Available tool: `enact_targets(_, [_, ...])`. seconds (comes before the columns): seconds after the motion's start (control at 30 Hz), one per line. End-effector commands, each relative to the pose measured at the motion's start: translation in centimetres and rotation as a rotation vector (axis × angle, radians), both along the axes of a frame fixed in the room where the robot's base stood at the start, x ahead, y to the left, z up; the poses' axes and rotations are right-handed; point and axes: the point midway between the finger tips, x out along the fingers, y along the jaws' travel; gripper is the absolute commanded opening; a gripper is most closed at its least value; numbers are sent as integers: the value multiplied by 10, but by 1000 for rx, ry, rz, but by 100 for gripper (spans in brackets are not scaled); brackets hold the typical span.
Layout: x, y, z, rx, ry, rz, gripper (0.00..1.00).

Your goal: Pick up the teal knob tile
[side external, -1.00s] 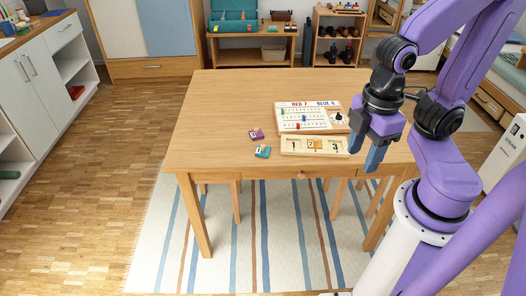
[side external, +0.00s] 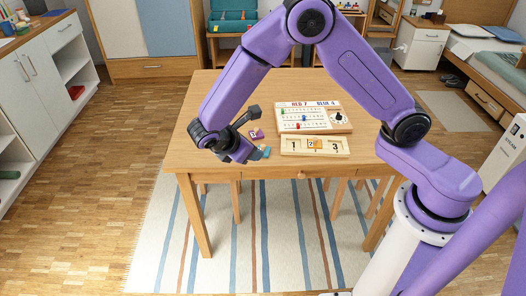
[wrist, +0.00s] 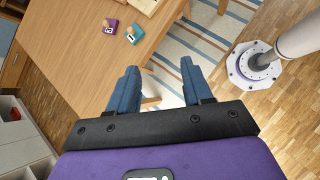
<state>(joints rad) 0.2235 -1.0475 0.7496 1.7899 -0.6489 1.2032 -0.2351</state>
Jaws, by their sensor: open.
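The teal knob tile (wrist: 134,34) lies on the wooden table near its front edge in the wrist view, with a small knob and a white label on top. In the side view it shows only in part (side external: 265,153), partly hidden by my gripper. My gripper (wrist: 158,76) is open and empty, its two blue fingers apart. In the side view it is at the table's left part, beside the tile and apparently above the table. The purple knob tile (wrist: 110,26) lies close beside the teal one, and also shows in the side view (side external: 256,134).
A wooden tray (side external: 315,153) with numbered slots, an orange tile (side external: 314,145) in its middle, stands right of the loose tiles. A score board (side external: 313,127) lies behind it. The table's (side external: 215,88) back left and right parts are clear.

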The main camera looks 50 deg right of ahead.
Motion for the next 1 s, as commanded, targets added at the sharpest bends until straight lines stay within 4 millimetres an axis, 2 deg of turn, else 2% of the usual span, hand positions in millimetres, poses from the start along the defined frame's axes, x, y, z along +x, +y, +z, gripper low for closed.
enact_targets(0.03, [11, 1, -14, -48, 14, 16, 50])
enact_targets(0.23, [50, -3, -60, -223, 63, 90, 50])
enact_targets(0.4, [70, -11, -96, -350, 107, 144, 50])
enact_targets(0.5, [76, -16, -112, -402, 126, 167, 50])
enact_targets(0.77, [82, -27, -128, -447, 143, 187, 50])
enact_targets(1.0, [90, -65, -143, -447, 144, 184, 50])
